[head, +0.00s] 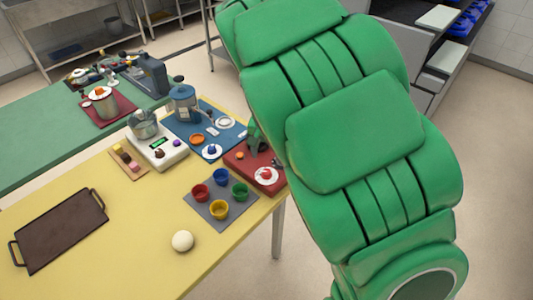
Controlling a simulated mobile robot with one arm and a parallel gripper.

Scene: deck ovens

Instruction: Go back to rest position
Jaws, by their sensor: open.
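My green padded arm fills the right middle of the head view, rising from the bottom right to the top edge. It passes over the table's right end and the floor beside it. I cannot make out my gripper; the arm's far end is out of frame or hidden behind its own links. A dark green item (256,137) shows partly beside the arm at the red mat (239,156); I cannot tell what it is.
The yellow table (130,235) bears a dark tray (60,231), a white ball (182,241), a grey mat (219,215) with several coloured cups, a scale (158,153) and a blue mat (203,125). A green table (65,140) stands behind. Floor at right is clear.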

